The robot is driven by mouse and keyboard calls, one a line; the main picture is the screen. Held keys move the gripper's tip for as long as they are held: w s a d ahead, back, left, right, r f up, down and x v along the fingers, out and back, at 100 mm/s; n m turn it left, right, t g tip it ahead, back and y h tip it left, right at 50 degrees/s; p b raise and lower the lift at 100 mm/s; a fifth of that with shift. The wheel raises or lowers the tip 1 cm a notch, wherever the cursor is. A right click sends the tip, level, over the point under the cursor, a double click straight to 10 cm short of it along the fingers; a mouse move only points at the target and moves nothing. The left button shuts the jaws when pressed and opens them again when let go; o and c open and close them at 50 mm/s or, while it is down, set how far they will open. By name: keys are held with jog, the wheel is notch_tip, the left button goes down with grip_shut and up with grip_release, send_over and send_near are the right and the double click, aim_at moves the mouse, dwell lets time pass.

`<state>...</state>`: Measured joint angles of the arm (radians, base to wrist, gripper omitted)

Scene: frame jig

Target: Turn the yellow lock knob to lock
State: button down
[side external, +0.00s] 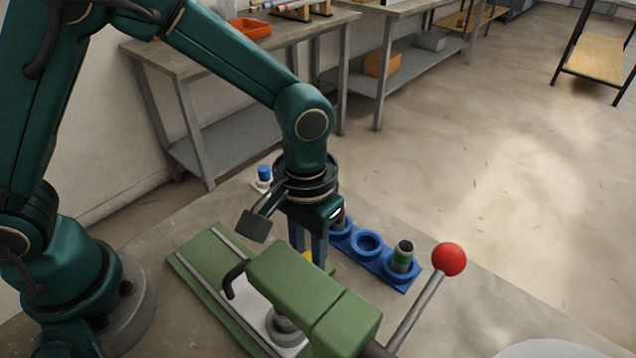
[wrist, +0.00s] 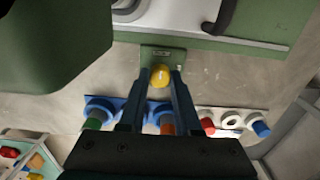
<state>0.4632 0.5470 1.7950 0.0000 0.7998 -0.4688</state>
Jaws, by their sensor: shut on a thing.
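The yellow lock knob (wrist: 160,76) sits at the edge of a green plate (wrist: 163,54) on the jig in the wrist view. My gripper (wrist: 161,80) points at it, with one finger on each side, and is shut on it. In the side view my gripper (side external: 314,250) reaches down behind the green jig block (side external: 310,295). Only slivers of yellow show there beside the fingers, so the knob is mostly hidden. Whether the knob stands at lock cannot be told.
A lever with a red ball (side external: 449,259) rises at the jig's right. A blue holder (side external: 378,265) with round seats lies close behind my gripper, one seat holding a green-banded cylinder (side external: 402,255). A black hooked handle (side external: 232,281) stands on the jig.

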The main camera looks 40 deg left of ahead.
dwell(0.4)
jog(key=c, duration=0.6)
grip_release()
jog(key=shift+r, duration=2.6)
